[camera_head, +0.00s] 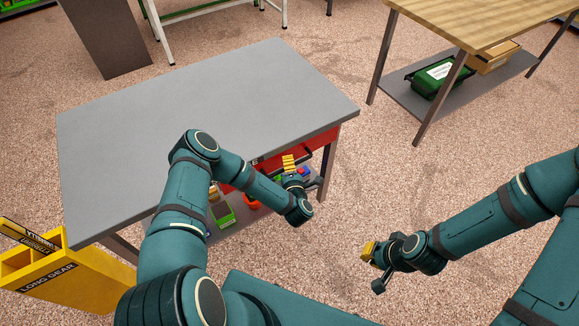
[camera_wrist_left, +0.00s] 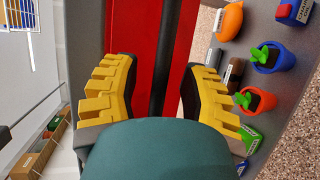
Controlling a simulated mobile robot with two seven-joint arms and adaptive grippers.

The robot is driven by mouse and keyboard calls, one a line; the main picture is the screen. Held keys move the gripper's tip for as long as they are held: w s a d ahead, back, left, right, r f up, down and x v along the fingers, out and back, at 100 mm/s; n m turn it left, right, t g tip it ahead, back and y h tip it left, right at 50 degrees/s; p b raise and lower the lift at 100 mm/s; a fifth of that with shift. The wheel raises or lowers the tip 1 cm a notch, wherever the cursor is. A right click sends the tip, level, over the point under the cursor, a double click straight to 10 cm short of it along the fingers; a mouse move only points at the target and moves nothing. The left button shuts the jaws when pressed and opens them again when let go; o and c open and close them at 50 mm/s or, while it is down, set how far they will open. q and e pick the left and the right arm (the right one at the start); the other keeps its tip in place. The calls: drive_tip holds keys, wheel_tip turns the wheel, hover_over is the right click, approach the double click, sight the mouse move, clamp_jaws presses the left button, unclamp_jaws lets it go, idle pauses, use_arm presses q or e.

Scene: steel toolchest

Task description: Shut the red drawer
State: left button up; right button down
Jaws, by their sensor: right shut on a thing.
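The red drawer (camera_head: 322,140) sits under the grey top of the bench, at its front right. My left arm hides part of it, and its inside does not show. Its dark handle (camera_head: 300,154) stands out from the red front. My left gripper (camera_head: 289,163) is at the drawer front, open. In the left wrist view its yellow fingers (camera_wrist_left: 155,95) are spread, with the red front (camera_wrist_left: 120,25) and the dark handle bar (camera_wrist_left: 155,50) between them. Contact cannot be told. My right gripper (camera_head: 369,252) is out over the floor, away from the drawer, its jaws closed; what they hold cannot be made out.
The grey bench top (camera_head: 200,90) is bare. Below the drawer, a lower shelf (camera_wrist_left: 222,60) holds several small items, including potted plants (camera_wrist_left: 265,57). A yellow rack (camera_head: 65,265) stands at the left. A wooden table (camera_head: 480,20) is at the upper right. Open floor lies right of the bench.

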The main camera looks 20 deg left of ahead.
use_arm(q)
drive_tip(key=v, duration=0.7)
drive_tip(key=shift+s, duration=0.25)
drive_tip(key=shift+d, duration=0.1)
drive_tip(key=d+m+g+h, duration=0.1)
drive_tip(key=d+m+h, duration=0.55)
drive_tip(key=m, duration=0.25)
drive_tip(key=s+r+m+g+h, duration=0.2)
drive_tip(key=s+m+g, duration=0.3)
drive_tip(key=s+m, duration=0.2)
drive_tip(key=s+d+r+m+g+h, duration=0.1)
drive_tip(key=s+r+m+g+h, duration=0.2)
drive_tip(key=s+m+g, duration=0.3)
drive_tip(key=s+m, duration=0.1)
drive_tip(key=s, duration=0.2)
drive_tip(key=shift+s+d, duration=0.25)
drive_tip(key=shift+s, duration=0.15)
